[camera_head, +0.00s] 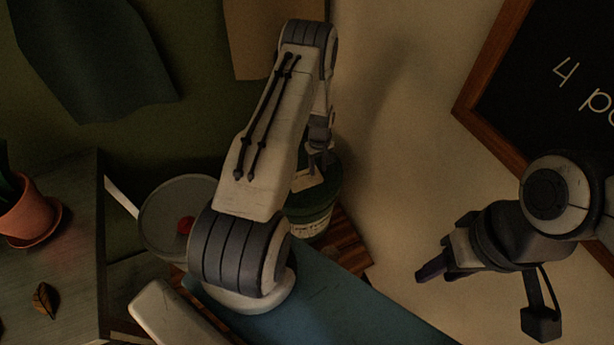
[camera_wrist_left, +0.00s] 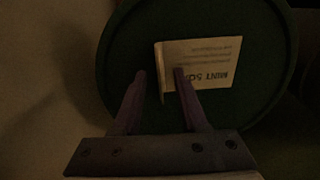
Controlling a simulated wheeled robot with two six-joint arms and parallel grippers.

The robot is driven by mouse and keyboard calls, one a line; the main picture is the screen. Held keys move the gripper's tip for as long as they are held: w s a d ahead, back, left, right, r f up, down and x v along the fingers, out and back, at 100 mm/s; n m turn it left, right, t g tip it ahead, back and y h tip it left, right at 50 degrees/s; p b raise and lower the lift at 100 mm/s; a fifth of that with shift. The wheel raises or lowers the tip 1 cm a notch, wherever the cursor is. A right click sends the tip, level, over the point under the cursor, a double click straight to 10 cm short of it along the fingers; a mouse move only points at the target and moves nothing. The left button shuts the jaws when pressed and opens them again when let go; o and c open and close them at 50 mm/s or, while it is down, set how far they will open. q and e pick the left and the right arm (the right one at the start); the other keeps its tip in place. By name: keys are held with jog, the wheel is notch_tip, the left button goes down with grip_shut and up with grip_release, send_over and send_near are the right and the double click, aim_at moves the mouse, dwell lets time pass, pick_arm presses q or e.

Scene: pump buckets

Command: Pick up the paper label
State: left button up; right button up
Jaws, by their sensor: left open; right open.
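The paper label (camera_wrist_left: 212,52) is a pale printed sheet on the round dark green lid (camera_wrist_left: 262,110) in the left wrist view. A narrow strip at its left edge looks folded up. In the head view the label (camera_head: 304,181) shows partly on top of the green bucket (camera_head: 312,212). My left gripper (camera_head: 317,162) hangs over it. In the left wrist view its purple fingers (camera_wrist_left: 159,74) are open, one on each side of the label's left edge, and the right finger covers part of the sheet. Contact cannot be told. My right gripper (camera_head: 433,272) is open, off to the right.
A grey round lid or pan (camera_head: 165,215) with a red spot lies left of my left arm. A potted plant (camera_head: 28,212) and a dry leaf (camera_head: 44,299) are on the dark table (camera_head: 70,265). A framed blackboard (camera_head: 560,90) hangs at the upper right.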

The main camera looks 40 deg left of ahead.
pick_arm(q)
grip_shut()
jog(key=shift+r, duration=0.15)
jog(key=shift+r+b, duration=0.4)
jog(key=shift+r, duration=0.15)
notch_tip(320, 180, up, 3)
jog(key=shift+f+b, duration=0.1)
jog(key=shift+b, duration=0.5)
jog(key=s+d+r+p, duration=0.2)
jog(key=s+d+r, duration=0.1)
jog(key=d+r, duration=0.8)
jog(key=shift+s+r, duration=0.25)
jog(key=shift+r, duration=0.65)
